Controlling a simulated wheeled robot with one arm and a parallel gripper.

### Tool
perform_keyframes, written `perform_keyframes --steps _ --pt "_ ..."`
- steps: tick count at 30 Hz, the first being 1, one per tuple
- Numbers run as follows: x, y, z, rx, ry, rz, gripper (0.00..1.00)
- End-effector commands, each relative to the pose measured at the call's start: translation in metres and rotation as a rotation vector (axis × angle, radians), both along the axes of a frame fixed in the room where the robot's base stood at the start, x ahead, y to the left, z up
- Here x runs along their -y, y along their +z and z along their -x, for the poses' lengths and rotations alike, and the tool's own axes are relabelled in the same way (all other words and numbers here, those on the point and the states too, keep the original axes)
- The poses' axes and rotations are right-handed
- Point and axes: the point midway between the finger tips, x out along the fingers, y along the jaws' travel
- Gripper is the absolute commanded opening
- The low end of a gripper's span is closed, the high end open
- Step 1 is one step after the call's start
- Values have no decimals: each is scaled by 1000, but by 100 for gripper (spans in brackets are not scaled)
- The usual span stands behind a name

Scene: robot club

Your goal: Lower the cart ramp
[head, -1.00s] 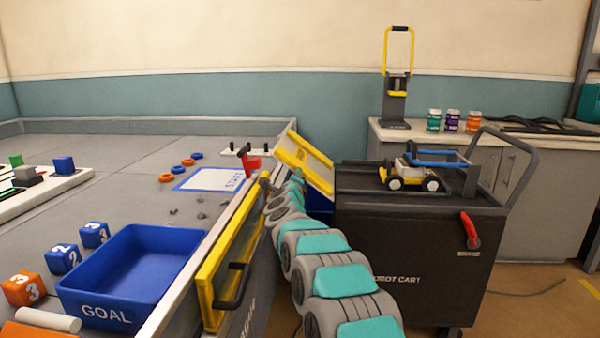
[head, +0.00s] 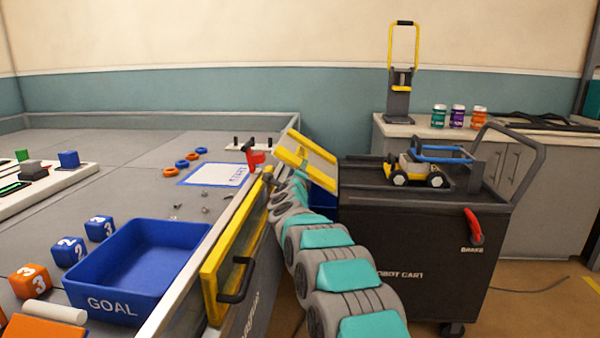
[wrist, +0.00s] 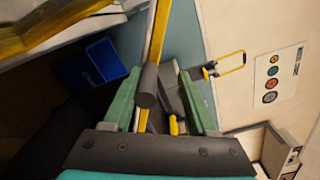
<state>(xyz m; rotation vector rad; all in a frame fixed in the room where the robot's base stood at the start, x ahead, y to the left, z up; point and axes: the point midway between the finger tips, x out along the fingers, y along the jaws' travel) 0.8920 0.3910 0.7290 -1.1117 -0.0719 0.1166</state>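The cart ramp (head: 318,165), a pale panel with yellow edges, stands raised and tilted at the left end of the dark robot cart (head: 420,240). In the wrist view the ramp shows nearly edge-on as a yellow strip (wrist: 158,30). My gripper (wrist: 160,75) is open, its green fingers on either side of a dark round handle (wrist: 147,85) by that strip. The handle is nearer the left finger; I cannot tell if they touch. In the head view my arm hides most of the gripper beside the ramp.
The grey field table (head: 120,165) with a yellow gate (head: 235,255) stands close left of my arm. A blue goal bin (head: 140,270) sits on it. A toy car (head: 415,172) rests on the cart, and a red brake lever (head: 473,225) is on its side.

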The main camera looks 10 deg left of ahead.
Motion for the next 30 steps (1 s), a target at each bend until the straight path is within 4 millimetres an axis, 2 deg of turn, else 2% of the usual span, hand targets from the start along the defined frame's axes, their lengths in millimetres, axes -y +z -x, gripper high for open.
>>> perform_keyframes --steps 8,21,30 --pt "2 -1 14 0 0 0 55" --pt "8 -1 64 -1 2 1 55" --pt "10 2 77 3 0 -1 55"
